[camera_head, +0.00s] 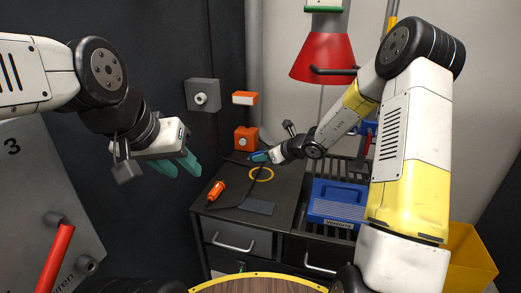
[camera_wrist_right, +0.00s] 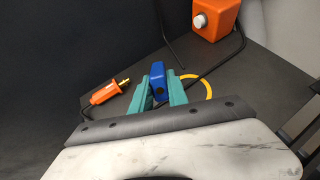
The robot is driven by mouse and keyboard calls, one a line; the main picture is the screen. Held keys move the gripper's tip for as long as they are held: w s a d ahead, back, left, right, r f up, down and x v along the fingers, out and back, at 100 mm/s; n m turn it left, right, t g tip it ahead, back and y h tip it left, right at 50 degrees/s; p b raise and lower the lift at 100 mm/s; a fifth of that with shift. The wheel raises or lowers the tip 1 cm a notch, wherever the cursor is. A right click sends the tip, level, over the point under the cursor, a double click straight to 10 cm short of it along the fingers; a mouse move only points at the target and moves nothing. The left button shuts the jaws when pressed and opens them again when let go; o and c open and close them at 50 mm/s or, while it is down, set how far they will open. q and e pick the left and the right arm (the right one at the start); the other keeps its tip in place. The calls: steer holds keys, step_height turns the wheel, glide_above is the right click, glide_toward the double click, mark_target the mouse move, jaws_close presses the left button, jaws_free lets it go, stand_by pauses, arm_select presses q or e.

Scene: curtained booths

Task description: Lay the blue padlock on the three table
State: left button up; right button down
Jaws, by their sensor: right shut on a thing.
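My right gripper (camera_head: 264,157) is shut on the blue padlock (camera_wrist_right: 158,72) and holds it over the dark workbench top (camera_head: 226,214). In the right wrist view the padlock sits between the teal fingers (camera_wrist_right: 158,92). In the head view only a small blue part of it shows. My left gripper (camera_head: 177,166) is empty, its teal fingers apart, left of the workbench. A grey panel (camera_head: 35,160) marked 3 stands at the far left; I cannot tell whether it belongs to a table.
On the workbench are a yellow ring (camera_head: 262,180), an orange-handled soldering tool (camera_head: 215,191), an orange box (camera_head: 246,138) and a dark flat pad (camera_head: 257,207). A blue bin (camera_head: 337,202) stands right. A red lamp (camera_head: 325,58) hangs above. A round wooden top (camera_head: 258,286) is at the front.

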steer(key=shift+f, duration=3.65)
steer(key=c, duration=1.2)
jaws_free()
